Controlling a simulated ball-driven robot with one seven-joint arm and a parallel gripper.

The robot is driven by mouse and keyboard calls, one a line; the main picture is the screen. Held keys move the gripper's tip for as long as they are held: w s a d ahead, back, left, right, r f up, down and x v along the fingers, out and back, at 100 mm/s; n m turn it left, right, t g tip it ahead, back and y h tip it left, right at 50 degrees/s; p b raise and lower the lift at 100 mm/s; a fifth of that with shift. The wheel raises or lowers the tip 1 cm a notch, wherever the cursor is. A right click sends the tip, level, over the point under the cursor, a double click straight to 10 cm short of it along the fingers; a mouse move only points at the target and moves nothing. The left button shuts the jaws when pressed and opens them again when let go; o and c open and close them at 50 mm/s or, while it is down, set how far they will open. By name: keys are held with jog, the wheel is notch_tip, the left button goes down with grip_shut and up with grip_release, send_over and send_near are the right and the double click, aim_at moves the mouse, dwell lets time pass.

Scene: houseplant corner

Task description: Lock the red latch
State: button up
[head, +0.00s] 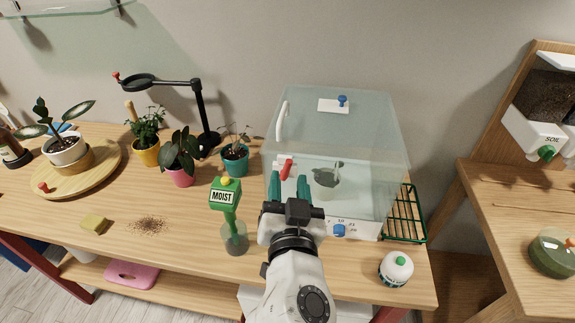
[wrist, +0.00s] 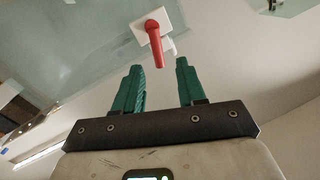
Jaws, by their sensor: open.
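The red latch (head: 286,168) is a red lever on the front of the clear glass case (head: 375,145). In the wrist view the red latch (wrist: 154,42) shows on a white square plate (wrist: 146,24), its lever slanting slightly across the plate. My gripper (head: 289,180) has green fingers and is just below the latch in the head view. In the wrist view my gripper (wrist: 161,76) is open and empty, with the lever's free end just beyond the gap between its fingertips. I cannot tell whether a finger touches the lever.
A green moisture meter (head: 225,195) in a glass stands left of my gripper. Potted plants, including a pink pot (head: 181,175), stand left of the case.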

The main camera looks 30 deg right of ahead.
aim_at(288, 168)
jog(key=shift+p+x, duration=0.35)
jog(key=shift+x, duration=1.35)
jog(key=shift+c, duration=0.5)
grip_shut()
